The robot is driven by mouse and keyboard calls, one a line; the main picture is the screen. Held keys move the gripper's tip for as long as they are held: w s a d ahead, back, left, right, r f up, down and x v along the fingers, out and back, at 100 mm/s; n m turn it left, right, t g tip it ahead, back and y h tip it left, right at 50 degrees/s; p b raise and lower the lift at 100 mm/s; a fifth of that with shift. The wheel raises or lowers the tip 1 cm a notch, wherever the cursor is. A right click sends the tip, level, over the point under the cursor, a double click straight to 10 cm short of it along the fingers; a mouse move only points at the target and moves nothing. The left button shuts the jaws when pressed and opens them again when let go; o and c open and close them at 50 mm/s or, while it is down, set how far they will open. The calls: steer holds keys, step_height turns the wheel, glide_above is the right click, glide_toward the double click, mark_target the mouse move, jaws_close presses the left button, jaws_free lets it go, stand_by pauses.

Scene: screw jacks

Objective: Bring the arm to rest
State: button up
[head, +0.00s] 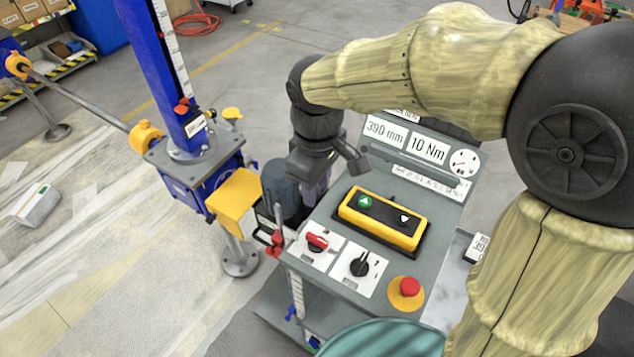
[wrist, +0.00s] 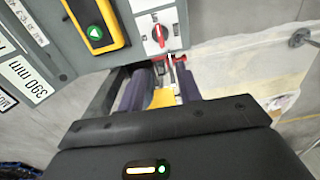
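My gripper (head: 312,192) hangs fingers-down at the left edge of the grey control console (head: 330,216), close to the dark grey motor cylinder (head: 280,186). In the head view its fingers are partly hidden, and I cannot tell whether they touch anything. In the wrist view the two dark purple fingers (wrist: 160,88) stand apart. A yellow part (wrist: 163,98) shows in the gap, seemingly beyond the fingers, and nothing is clearly held. My arm reaches in from the right, above the console.
The console bears a yellow two-button box (head: 383,218), a red knob (head: 317,242), a black knob (head: 360,264) and a red emergency button (head: 410,286). Its display panel (head: 420,150) reads 390 mm and 10 Nm. A blue screw jack (head: 165,75) with a yellow guard (head: 235,195) stands left.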

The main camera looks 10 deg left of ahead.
stand_by(0.4)
steer(key=d+f+m+t, duration=0.1)
steer(key=d+f+m, duration=0.2)
steer(key=d, duration=0.4)
steer(key=s+d+f+m, duration=0.1)
steer(key=d+f+m, duration=0.1)
steer(key=d+m, duration=0.4)
steer(key=d+f+m+t, duration=0.1)
steer(key=d+f+m, duration=0.2)
steer(key=d, duration=0.6)
steer(key=shift+s+f+m+t, duration=0.25)
steer(key=shift+f+m+t, duration=0.1)
steer(key=shift+m, duration=0.35)
steer(key=shift+w, duration=0.1)
